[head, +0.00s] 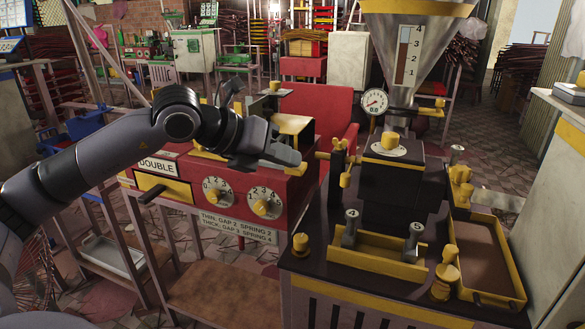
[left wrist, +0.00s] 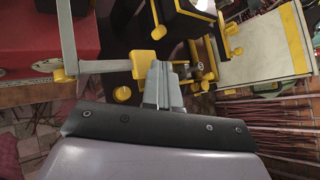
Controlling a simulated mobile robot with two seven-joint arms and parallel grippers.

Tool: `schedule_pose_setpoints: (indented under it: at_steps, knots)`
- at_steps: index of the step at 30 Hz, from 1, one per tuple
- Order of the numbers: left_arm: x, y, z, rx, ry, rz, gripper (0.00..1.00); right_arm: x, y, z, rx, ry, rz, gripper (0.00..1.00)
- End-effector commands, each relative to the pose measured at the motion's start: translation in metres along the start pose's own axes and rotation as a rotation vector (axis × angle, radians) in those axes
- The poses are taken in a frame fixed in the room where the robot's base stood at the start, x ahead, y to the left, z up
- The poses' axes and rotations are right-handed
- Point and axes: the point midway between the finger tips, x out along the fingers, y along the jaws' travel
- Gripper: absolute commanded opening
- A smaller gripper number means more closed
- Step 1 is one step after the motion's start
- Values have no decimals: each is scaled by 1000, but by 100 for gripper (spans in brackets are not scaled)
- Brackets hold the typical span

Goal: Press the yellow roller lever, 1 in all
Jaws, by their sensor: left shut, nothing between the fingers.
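My left gripper (head: 288,155) is over the right end of the red roller machine (head: 235,206) in the head view, its fingers pointing right. Its fingers (left wrist: 163,78) are closed together and hold nothing in the left wrist view. I cannot tell for certain which yellow part is the roller lever. My right gripper is not in view.
A dark extruder stand (head: 390,190) with a metal hopper (head: 402,50) and pressure gauge (head: 375,101) stands to the right. Its yellow-railed trays and pegs crowd the front.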

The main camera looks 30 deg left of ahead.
Motion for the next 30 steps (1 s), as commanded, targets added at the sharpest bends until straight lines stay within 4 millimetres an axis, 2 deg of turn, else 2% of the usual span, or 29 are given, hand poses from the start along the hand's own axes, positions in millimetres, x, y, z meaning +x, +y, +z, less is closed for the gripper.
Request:
schedule_pose_setpoints:
  at_steps: [30]
  knots:
    - [10, 8, -8, -1, 3, 3, 0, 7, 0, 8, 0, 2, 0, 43]
